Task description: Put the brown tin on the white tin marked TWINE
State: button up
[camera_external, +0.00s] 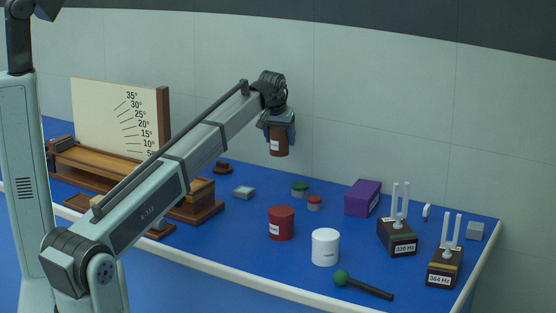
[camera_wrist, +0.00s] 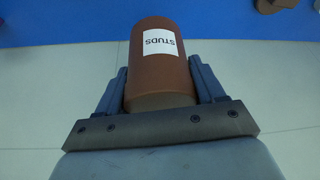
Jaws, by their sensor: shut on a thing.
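The brown tin (camera_external: 279,143) is in my gripper (camera_external: 278,130), held upright in the air above the blue table. In the wrist view the tin (camera_wrist: 160,75) has a white label reading STUDS, and the two fingers of my gripper (camera_wrist: 160,88) press on its sides. A white tin (camera_external: 325,247) stands upright on the table, nearer the front edge, below and to the right of my gripper. Its label faces right and is too small to read. Nothing sits on its top.
A red tin (camera_external: 281,223) stands just left of the white tin. A green-headed mallet (camera_external: 343,278) lies in front of it. Tuning forks on boxes (camera_external: 398,237) (camera_external: 445,267) stand right. A purple box (camera_external: 363,198) and small weights (camera_external: 300,189) are behind. A wooden ramp stands left.

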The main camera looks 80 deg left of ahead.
jog(key=shift+r, duration=0.3)
jog(key=w+d+r+m, duration=0.25)
jog(key=w+d, duration=0.25)
jog(key=d, duration=0.5)
jog(key=w+d+r+m+t+h, duration=0.1)
jog(key=w+d+r, duration=0.25)
jog(key=d, duration=0.65)
jog(key=w+d+r+m, duration=0.15)
jog(key=w+d, duration=0.35)
jog(key=d, duration=0.6)
jog(key=m+h, duration=0.2)
jog(key=m, duration=0.1)
send_over(328, 233)
jog(key=shift+t, duration=0.3)
jog(key=shift+f, duration=4.9)
jog(key=shift+f, duration=0.15)
